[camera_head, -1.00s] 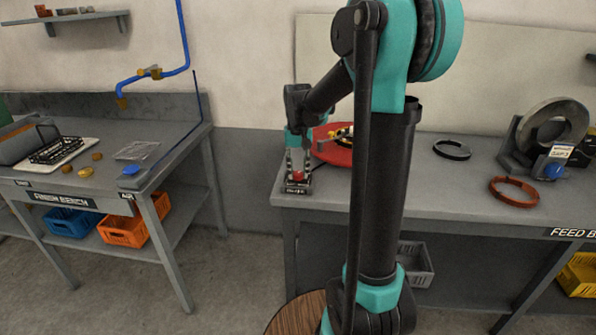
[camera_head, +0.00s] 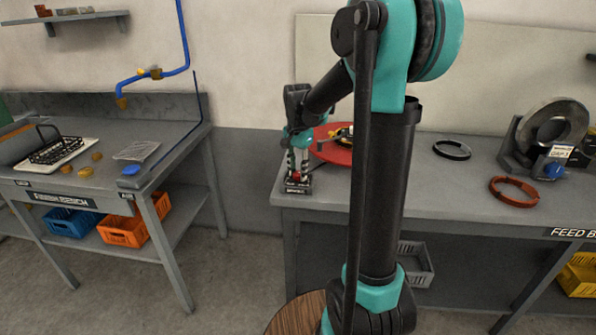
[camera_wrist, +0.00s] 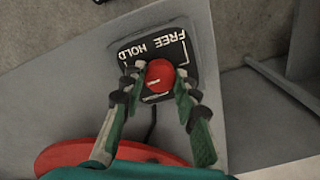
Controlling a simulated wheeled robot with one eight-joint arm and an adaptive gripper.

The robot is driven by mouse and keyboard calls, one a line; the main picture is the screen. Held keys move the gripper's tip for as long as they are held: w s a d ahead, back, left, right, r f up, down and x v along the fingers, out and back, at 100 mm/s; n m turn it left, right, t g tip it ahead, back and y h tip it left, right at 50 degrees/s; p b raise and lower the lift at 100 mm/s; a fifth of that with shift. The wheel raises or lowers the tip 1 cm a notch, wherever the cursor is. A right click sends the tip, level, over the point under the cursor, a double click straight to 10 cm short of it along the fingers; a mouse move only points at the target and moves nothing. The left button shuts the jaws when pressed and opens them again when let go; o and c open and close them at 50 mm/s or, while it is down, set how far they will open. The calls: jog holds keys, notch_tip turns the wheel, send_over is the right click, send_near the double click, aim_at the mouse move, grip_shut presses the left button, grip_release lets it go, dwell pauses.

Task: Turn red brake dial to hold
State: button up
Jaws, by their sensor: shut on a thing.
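The red brake dial (camera_wrist: 160,74) is a round knob on a small black plate (camera_wrist: 176,50) with the white words FREE and HOLD. A small pale mark shows on the knob, but I cannot tell which word it points to. My gripper (camera_wrist: 158,84) is shut on the dial, with one finger on each side. In the head view, the dial (camera_head: 296,175) is at the front left corner of the feed bench, under my gripper (camera_head: 297,168), which points down.
A red disc (camera_head: 335,153) lies right beside my gripper on the feed bench (camera_head: 450,190). A black ring (camera_head: 452,148), an orange ring (camera_head: 514,191) and a grey coil on a stand (camera_head: 553,125) are farther right. The finish bench (camera_head: 170,130) stands left across a floor gap.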

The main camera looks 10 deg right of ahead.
aim_at(298, 173)
jog(key=shift+m, duration=0.3)
dwell(0.4)
jog(key=o, duration=1.2)
jog(key=shift+c, duration=0.2)
notch_tip(298, 173, up, 12)
jog(key=s+d+f+n+t, duration=0.2)
jog(key=s+f+n, duration=0.3)
jog(key=s+f, duration=0.5)
jog(key=s+d+f+n+t, duration=0.2)
jog(key=s+f+n, duration=0.3)
jog(key=s+f, duration=0.6)
jog(key=shift+s+f+n, duration=0.3)
jog(key=shift+s, duration=0.1)
